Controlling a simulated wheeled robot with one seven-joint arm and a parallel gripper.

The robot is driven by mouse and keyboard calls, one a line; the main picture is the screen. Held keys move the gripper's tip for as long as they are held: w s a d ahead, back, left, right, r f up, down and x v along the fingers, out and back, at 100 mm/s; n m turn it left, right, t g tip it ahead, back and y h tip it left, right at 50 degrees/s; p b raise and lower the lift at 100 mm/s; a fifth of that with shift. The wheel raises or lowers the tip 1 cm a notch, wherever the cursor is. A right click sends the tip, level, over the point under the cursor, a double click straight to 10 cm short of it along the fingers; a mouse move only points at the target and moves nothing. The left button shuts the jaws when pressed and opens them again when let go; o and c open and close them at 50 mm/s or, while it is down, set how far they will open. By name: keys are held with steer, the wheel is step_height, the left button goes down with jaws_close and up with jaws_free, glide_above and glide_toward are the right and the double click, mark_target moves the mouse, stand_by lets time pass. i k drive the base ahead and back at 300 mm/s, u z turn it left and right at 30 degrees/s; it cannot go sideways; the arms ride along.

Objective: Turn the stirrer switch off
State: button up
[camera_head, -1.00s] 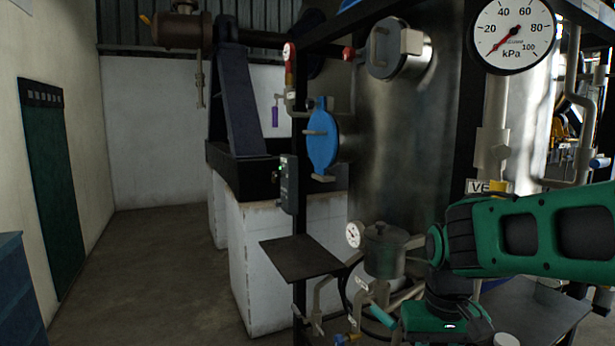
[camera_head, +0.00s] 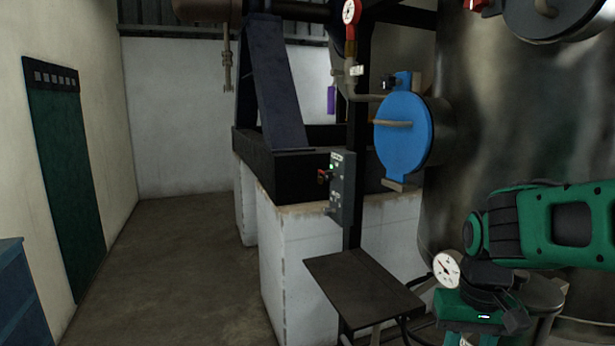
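A narrow dark grey switch box (camera_head: 342,190) is fixed to a black upright post near the middle of the head view. It carries a lit green lamp, a red knob (camera_head: 323,176) sticking out to the left, and a smaller light-coloured part lower down. Its labels are too small to read, so I cannot tell which part is the stirrer switch or its position. My green and black arm is at the lower right, well right of and below the box.
A dark flat shelf (camera_head: 363,286) juts out below the box. A blue round hatch (camera_head: 403,136) on the large metal vessel (camera_head: 470,110) is right of the box. White block walls (camera_head: 310,270) stand behind. The floor (camera_head: 185,265) at left is open, beside a blue cabinet (camera_head: 14,290).

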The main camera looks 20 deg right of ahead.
mark_target(328, 174)
steer(key=u, duration=0.2)
steer(key=i, duration=0.95)
steer(key=u, duration=0.3)
